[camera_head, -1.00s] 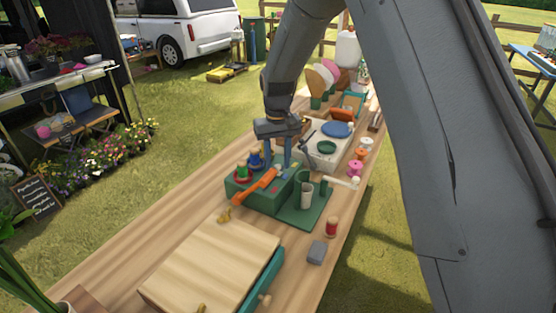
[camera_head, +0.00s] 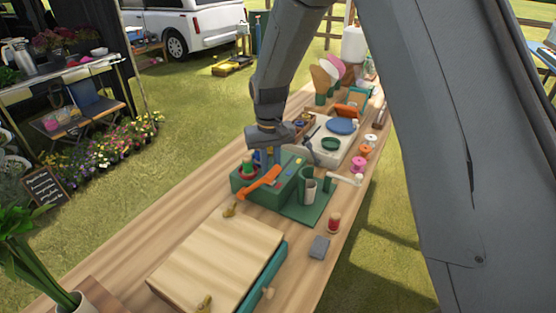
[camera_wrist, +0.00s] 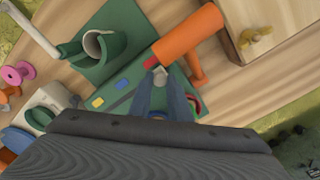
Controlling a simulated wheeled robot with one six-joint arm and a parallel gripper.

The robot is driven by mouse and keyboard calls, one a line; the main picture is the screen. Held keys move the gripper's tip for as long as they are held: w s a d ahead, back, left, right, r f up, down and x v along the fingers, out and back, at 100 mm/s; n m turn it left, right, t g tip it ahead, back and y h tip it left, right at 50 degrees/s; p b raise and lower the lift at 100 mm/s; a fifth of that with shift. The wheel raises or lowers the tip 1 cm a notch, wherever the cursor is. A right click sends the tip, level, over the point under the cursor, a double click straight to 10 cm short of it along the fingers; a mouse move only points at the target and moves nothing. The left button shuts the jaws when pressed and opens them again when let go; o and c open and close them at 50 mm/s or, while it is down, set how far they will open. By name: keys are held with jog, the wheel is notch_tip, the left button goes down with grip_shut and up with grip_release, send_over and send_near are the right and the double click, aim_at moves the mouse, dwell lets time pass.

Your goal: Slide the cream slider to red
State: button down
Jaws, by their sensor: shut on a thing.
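The green box (camera_head: 288,179) stands on the wooden table, with a slot and coloured marks on its top. In the wrist view the yellow mark (camera_wrist: 97,103), blue mark (camera_wrist: 122,84) and red mark (camera_wrist: 151,62) line the slot. The cream slider (camera_wrist: 160,70) shows as a small pale knob at the fingertips, close beside the red mark at the slot's end near the orange handle. My gripper (camera_wrist: 163,82) is shut on the slider; it also shows in the head view (camera_head: 265,164). The fingers hide part of the slider and slot.
An orange handle (camera_wrist: 186,36) lies right beside the fingertips. A green cup (camera_wrist: 103,48) stands on the box's base plate. Spools (camera_head: 334,222) stand along the right edge.

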jog(key=shift+s+a, duration=0.1)
jog(key=c, duration=1.6)
grip_release()
jog(key=shift+s+a, duration=0.1)
jog(key=shift+c, duration=0.2)
jog(key=shift+r, duration=0.15)
jog(key=shift+r, duration=0.3)
notch_tip(320, 180, up, 7)
jog(key=shift+b, duration=1.1)
jog(key=shift+r, duration=0.1)
